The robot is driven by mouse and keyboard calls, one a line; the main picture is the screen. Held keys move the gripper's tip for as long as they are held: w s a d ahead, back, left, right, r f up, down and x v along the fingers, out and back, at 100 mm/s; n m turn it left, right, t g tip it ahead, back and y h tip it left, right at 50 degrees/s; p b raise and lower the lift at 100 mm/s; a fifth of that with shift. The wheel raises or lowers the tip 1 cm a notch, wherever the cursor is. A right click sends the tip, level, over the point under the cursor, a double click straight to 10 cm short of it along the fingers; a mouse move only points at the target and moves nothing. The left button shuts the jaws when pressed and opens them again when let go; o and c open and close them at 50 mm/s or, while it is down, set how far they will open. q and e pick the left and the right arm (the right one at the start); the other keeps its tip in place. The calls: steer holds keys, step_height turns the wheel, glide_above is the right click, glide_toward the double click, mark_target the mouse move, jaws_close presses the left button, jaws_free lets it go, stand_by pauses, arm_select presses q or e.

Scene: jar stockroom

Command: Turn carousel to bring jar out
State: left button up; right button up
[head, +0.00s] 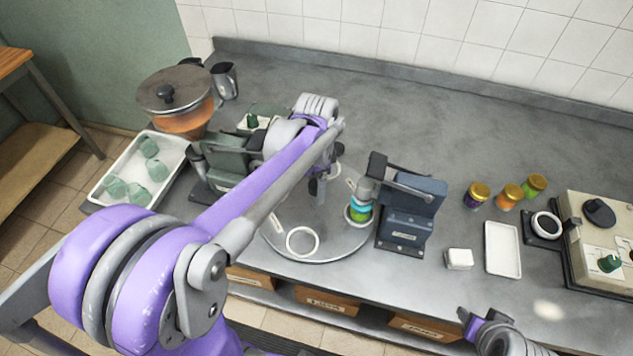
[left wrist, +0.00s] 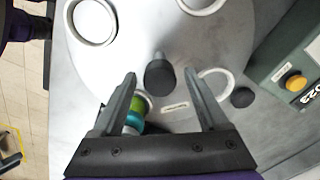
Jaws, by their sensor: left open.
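The carousel (head: 335,237) is a round grey turntable with white ring seats on its top. A jar with green and teal bands (head: 360,209) sits in a ring at its right side, close beside a blue-grey stand. My left gripper (head: 320,190) is over the carousel. In the left wrist view its open fingers (left wrist: 160,85) are on either side of a dark upright knob (left wrist: 160,76) on the carousel; I cannot tell whether they touch it. The jar (left wrist: 136,112) shows there partly hidden behind the left finger. My right gripper (head: 468,320) is at the bottom right, partly cut off.
The blue-grey stand (head: 405,220) rises right of the carousel, and a green device (head: 225,158) stands at its left. Several lidded jars (head: 508,197), a white tray (head: 502,249) and a control box (head: 600,240) are farther right. The back counter is clear.

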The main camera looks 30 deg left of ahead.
arm_select(q)
jaws_close()
stand_by(1.3)
